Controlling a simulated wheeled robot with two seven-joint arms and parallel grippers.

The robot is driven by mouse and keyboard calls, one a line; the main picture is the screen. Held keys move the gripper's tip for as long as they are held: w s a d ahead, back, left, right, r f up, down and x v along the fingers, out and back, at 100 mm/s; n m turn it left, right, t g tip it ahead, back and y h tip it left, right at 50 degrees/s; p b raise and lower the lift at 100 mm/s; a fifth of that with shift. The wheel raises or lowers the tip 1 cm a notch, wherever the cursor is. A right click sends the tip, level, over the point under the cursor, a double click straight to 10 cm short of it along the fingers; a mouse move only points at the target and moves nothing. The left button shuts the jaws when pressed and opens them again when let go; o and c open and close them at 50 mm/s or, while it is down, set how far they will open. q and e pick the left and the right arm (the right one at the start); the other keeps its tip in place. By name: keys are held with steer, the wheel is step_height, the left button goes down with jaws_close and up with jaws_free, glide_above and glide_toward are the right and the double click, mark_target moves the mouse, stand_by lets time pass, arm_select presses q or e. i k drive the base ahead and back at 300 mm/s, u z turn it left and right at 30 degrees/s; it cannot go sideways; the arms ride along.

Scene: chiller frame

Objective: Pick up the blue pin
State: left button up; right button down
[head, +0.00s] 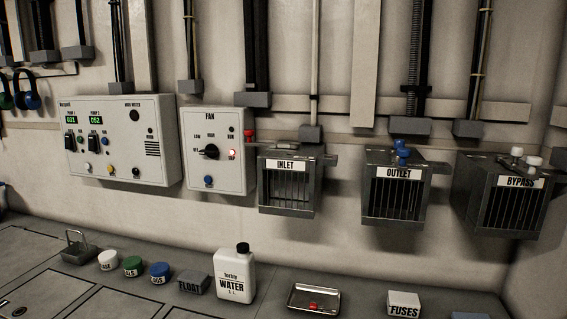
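A blue pin (402,150) with a rounded head stands at the top of the grey caged box labelled OUTLET (394,212), on the right half of the wall. Its lower part is hidden by the box's top edge, so I cannot tell how deep it sits. Neither of my grippers shows in the head view.
Below are a water bottle (234,285), a metal tray (298,289) holding something red, and a FUSES box (404,304).

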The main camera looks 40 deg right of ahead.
mark_target(398, 143)
steer(key=z, duration=1.6)
steer(key=k, duration=0.45)
steer(key=z, duration=0.35)
steer(key=i, duration=0.5)
steer(key=u, duration=2.1)
steer(key=k, duration=0.65)
steer(key=z, duration=0.75)
